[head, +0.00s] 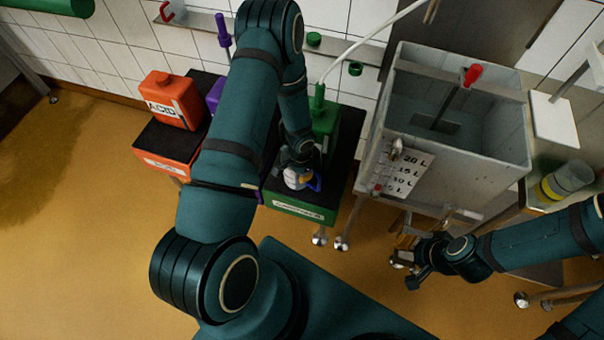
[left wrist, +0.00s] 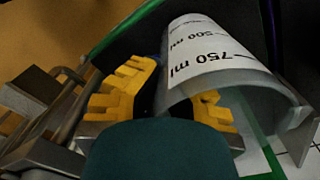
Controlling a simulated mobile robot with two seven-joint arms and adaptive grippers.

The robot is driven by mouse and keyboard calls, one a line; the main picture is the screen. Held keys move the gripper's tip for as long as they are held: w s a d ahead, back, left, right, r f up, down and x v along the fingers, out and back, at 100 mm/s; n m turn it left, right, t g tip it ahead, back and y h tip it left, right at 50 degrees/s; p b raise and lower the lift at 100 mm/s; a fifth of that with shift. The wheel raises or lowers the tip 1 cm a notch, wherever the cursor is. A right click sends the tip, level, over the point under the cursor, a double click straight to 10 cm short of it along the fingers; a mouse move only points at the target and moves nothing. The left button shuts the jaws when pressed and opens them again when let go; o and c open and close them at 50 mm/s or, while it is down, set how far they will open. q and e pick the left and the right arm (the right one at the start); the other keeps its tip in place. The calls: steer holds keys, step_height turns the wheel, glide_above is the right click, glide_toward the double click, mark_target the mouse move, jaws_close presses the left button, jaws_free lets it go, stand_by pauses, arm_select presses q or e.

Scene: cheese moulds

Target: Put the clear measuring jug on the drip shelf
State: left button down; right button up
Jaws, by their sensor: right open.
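A pale, see-through measuring jug with printed ml marks (left wrist: 205,62) lies large in the left wrist view. In the head view it shows small as a whitish body with a blue part (head: 293,180), over the green tray. My left gripper (left wrist: 172,105) has its yellow fingers apart at the jug's near side; one finger overlaps the jug. Whether they press on it is unclear. In the head view my own arm mostly hides this gripper. My right gripper (head: 405,268) is open and empty, below the steel sink. A steel wall shelf (head: 198,20) runs along the tiles; I cannot tell whether it is the drip shelf.
A red ACID can (head: 172,100) stands on an orange-fronted tray (head: 165,160). A green can (head: 325,125) stands at the back of the green tray (head: 300,208). A steel sink (head: 455,150) stands right.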

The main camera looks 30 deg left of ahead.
arm_select(q)
steer(key=shift+f, duration=0.15)
steer(key=c, duration=1.1)
jaws_free()
steer(key=shift+c, duration=0.2)
